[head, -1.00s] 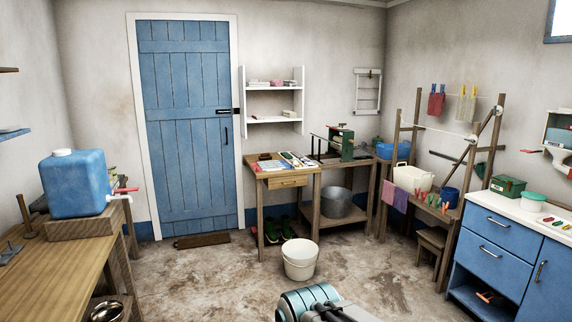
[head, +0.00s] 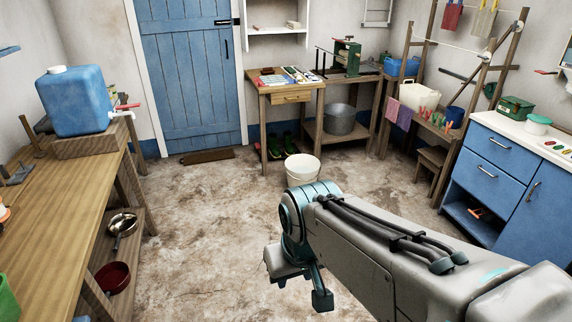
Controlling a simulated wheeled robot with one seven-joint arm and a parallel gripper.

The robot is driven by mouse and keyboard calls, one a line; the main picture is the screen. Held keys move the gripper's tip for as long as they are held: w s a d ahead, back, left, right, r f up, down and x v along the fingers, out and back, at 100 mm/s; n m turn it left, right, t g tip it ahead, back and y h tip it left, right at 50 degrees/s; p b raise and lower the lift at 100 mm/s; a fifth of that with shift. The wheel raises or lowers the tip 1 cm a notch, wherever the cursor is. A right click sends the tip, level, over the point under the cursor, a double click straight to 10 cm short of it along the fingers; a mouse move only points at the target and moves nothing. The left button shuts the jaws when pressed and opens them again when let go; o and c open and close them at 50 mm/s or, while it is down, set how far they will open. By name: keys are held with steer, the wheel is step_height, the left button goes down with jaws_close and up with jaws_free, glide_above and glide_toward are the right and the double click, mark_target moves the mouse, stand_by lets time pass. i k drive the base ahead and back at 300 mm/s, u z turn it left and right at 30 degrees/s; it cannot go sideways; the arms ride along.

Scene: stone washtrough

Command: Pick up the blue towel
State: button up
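I cannot make out a blue towel for sure in the head view. A purple cloth (head: 404,117) hangs beside a pink cloth (head: 391,109) at the edge of the wooden stand on the right. A red cloth (head: 451,17) and a pale yellow cloth (head: 484,22) hang from the rack above. My gripper (head: 301,289) is low in the middle of the view, over the bare floor and in front of the white bucket. Its fingers are apart, with nothing seen between them, and it touches none of the cloths.
A white bucket (head: 302,169) stands on the floor beyond my arm. A wooden bench (head: 60,210) with a blue water container (head: 75,103) runs along the left. A blue cabinet (head: 492,180) stands at the right.

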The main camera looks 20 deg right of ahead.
mark_target(311, 77)
steer(key=z, duration=0.6)
steer(key=i, duration=1.65)
steer(key=z, duration=1.05)
steer(key=i, duration=2.05)
steer(key=u, duration=0.25)
steer(key=i, duration=1.95)
steer(key=u, duration=0.9)
steer(key=i, duration=1.4)
steer(key=u, duration=0.2)
